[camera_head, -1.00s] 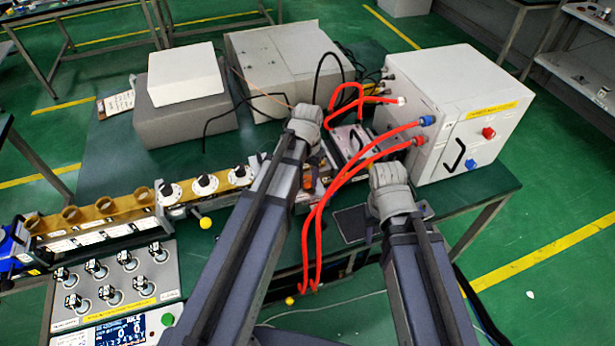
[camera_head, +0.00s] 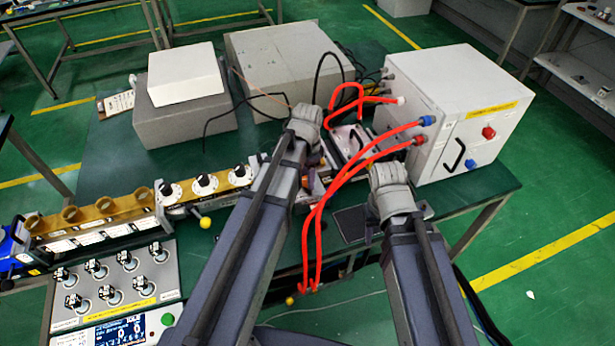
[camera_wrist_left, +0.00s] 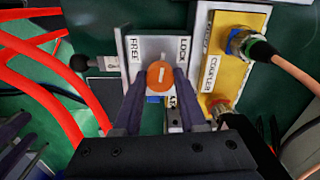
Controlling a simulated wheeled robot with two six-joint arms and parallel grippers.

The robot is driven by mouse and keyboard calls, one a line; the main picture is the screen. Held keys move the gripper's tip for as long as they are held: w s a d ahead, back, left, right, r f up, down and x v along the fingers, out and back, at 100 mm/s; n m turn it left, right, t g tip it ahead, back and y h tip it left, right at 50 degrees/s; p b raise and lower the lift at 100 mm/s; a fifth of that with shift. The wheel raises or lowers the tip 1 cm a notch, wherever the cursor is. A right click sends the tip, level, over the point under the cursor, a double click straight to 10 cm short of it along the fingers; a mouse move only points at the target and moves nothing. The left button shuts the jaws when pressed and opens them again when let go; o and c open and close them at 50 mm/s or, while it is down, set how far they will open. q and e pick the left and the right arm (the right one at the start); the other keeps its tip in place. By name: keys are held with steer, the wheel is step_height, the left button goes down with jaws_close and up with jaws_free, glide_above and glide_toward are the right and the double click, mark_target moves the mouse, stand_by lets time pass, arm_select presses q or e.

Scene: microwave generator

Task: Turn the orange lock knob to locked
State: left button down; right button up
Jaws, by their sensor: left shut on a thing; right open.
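The orange lock knob (camera_wrist_left: 160,77) is in the middle of the left wrist view, on a grey plate (camera_wrist_left: 145,50) marked FREE on the left and LOCK on the right. The white line on its face stands nearly upright in that view. My left gripper (camera_wrist_left: 158,84) is shut on the knob, one dark finger on each side. In the head view my left arm (camera_head: 285,165) reaches to the small bench hardware and largely hides the gripped spot. My right gripper (camera_head: 396,205) is open and apart from the knob, its jaws mostly hidden behind its own arm.
Red cables (camera_head: 325,210) loop between my arms, close to the knob plate. A yellow COUPLER plate (camera_wrist_left: 230,65) with a connector and cable stands right of the knob.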

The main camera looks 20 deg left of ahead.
arm_select(q)
steer(key=shift+m, duration=2)
steer(key=shift+c, duration=2.3)
jaws_free()
steer(key=shift+r, duration=0.15)
step_height(320, 180, up, 8)
steer(key=p, duration=0.8)
steer(key=shift+f, duration=0.2)
